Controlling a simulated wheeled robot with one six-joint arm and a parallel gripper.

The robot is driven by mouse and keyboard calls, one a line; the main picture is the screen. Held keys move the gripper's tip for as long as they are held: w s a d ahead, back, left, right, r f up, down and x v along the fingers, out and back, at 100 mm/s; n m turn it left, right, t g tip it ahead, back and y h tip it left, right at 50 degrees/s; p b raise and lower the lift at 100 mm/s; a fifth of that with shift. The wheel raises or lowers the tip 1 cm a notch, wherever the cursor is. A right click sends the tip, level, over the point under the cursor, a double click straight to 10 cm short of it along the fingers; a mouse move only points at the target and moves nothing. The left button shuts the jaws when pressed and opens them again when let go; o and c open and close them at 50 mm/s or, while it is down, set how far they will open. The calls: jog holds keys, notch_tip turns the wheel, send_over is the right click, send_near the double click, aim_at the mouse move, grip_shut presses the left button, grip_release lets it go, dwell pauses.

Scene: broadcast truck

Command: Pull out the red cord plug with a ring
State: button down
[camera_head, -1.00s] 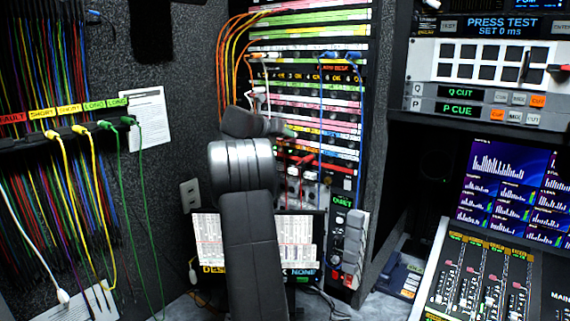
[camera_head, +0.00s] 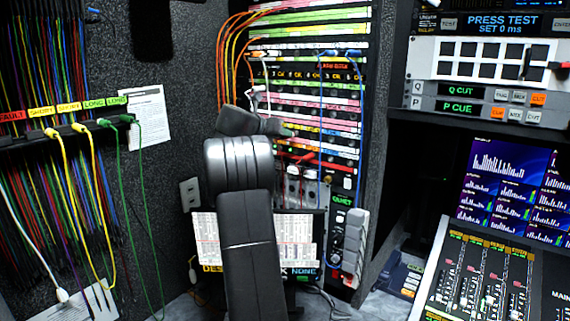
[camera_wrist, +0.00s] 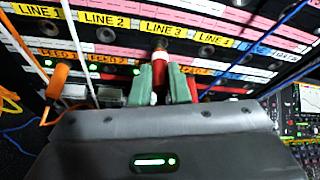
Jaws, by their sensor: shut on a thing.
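The red plug (camera_wrist: 159,58) shows in the wrist view, with a white ring around it and a darker tip pointing at the patch panel (camera_wrist: 110,35) just below the LINE 3 label. My gripper (camera_wrist: 160,82) has its green fingers on both sides of the plug and is shut on it. I cannot tell whether the tip is still in a socket. In the head view my gripper (camera_head: 288,131) is in front of the rack, and its own body hides the plug.
An orange plug and cord (camera_wrist: 58,82) hang left of my gripper in the wrist view. Blue cords (camera_head: 321,110) run down the rack on the right. White cords (camera_head: 259,98) hang close to my gripper. A mixing desk (camera_head: 470,275) stands at the right.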

jog(key=shift+s+a, duration=0.45)
jog(key=shift+s, duration=0.25)
dwell(0.7)
jog(key=shift+s+a, duration=0.5)
jog(key=shift+s, duration=0.2)
jog(key=shift+s+a, duration=0.5)
jog(key=shift+s, duration=0.2)
jog(key=shift+s+a, duration=0.9)
jog(key=shift+s, duration=0.3)
